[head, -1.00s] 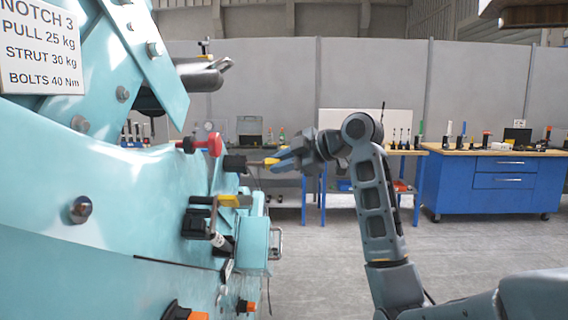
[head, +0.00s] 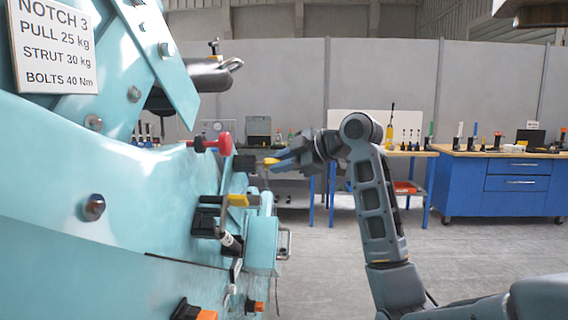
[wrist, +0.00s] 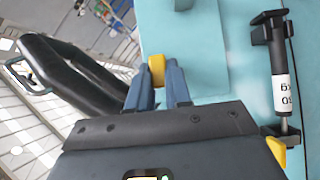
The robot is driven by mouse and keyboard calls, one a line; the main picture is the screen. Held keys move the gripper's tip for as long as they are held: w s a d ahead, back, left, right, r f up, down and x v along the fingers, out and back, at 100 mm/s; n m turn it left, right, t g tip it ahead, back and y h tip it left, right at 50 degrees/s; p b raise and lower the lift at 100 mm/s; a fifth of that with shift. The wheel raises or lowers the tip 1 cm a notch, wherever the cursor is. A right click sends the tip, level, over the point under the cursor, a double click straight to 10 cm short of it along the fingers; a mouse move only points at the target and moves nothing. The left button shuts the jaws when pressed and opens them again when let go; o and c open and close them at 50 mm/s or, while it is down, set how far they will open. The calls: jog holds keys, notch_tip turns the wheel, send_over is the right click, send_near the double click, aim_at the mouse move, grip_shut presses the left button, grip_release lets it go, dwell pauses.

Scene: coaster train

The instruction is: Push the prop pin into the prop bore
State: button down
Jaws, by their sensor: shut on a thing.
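My gripper (head: 278,161) is shut on a small yellow piece, which I take to be the prop pin's grip (wrist: 157,70). In the wrist view it shows between the tips of my blue-grey fingers (wrist: 160,90), against the teal machine. In the head view the yellow tip (head: 271,161) is close to a black block (head: 244,163) on the machine's side. I cannot tell whether they touch. The prop bore cannot be made out, and the pin's shaft is hidden.
The teal machine (head: 90,190) fills the left. A red-headed knob (head: 224,143) sticks out above the gripper, and a yellow-tipped black lever (head: 236,200) lies below. A labelled strut (wrist: 282,95) shows at right in the wrist view. The blue workbench (head: 500,185) is far behind.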

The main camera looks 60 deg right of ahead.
jog(key=shift+w+a, duration=0.2)
jog(key=shift+w, duration=0.25)
jog(key=c, duration=1)
grip_release()
jog(key=shift+s, duration=0.1)
jog(key=b+v, duration=0.1)
jog(key=v, duration=0.6)
jog(key=shift+s+r, duration=0.15)
jog(key=shift+s, duration=0.1)
